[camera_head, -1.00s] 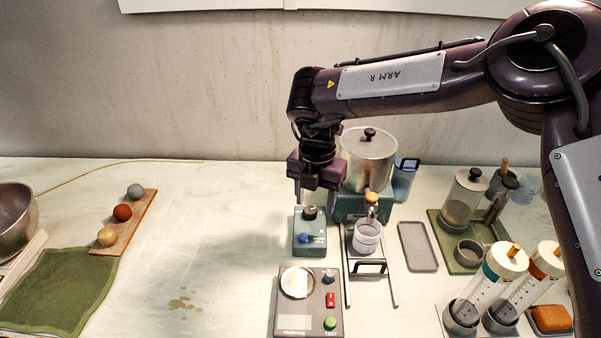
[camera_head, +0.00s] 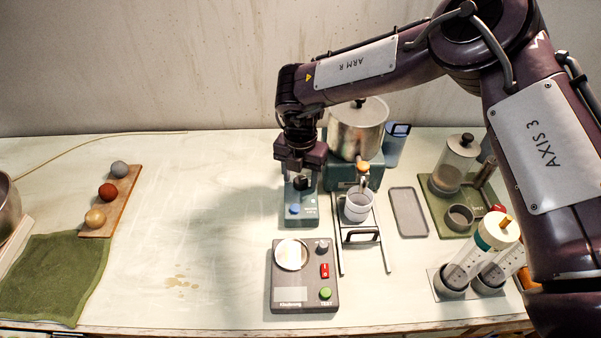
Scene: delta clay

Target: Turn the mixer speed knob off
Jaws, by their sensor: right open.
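A small teal control box (camera_head: 302,214) stands on the table in the middle of the head view. A blue knob or button (camera_head: 294,208) sits on its front part. A black knob (camera_head: 301,184) on its rear part is partly hidden by my right gripper (camera_head: 299,182). The right gripper points down over this knob, with its open fingers at either side of it. I cannot tell whether they touch it. My left gripper is not in view.
A metal pot (camera_head: 358,130) on a teal base (camera_head: 345,176) stands just behind and right. A beaker (camera_head: 358,206) sits at a wire stand (camera_head: 361,236). A grey scale (camera_head: 304,286) lies in front. The table to the left is mostly clear.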

